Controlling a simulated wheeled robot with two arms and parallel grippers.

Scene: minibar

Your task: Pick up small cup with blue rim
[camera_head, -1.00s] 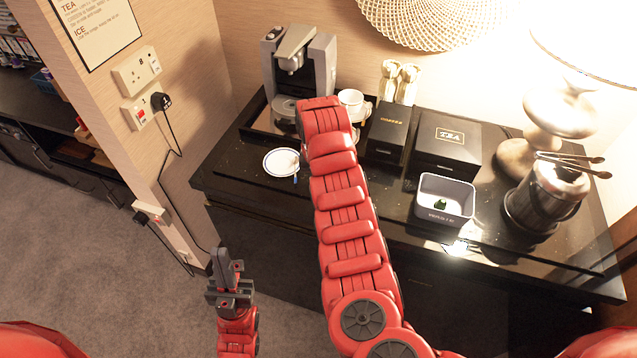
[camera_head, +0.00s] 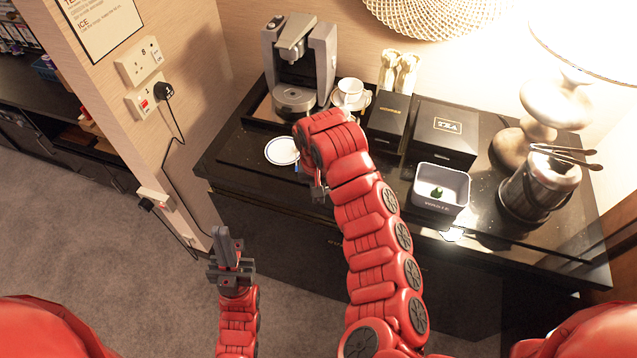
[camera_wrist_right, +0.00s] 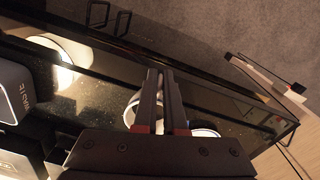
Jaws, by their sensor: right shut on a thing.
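My right gripper (camera_wrist_right: 160,75) is shut, with a pale round cup (camera_wrist_right: 131,106) at its fingers in the right wrist view. The fingers cover much of this cup, and its rim colour cannot be told. In the head view the right gripper (camera_head: 318,188) is mostly hidden by my red wrist, above the counter's front edge, and the held cup is hidden. A white saucer (camera_head: 281,150) with a dark rim lies just left of the wrist. Another white cup (camera_head: 350,89) stands on a saucer by the coffee machine. My left gripper (camera_head: 230,250) hangs empty in front of the counter.
The coffee machine (camera_head: 298,65) stands at the back left of the black counter. The coffee box (camera_head: 388,122), tea box (camera_head: 443,133) and grey bin (camera_head: 440,188) are right of my arm. An ice bucket (camera_head: 540,185) and lamp (camera_head: 553,104) stand at the right.

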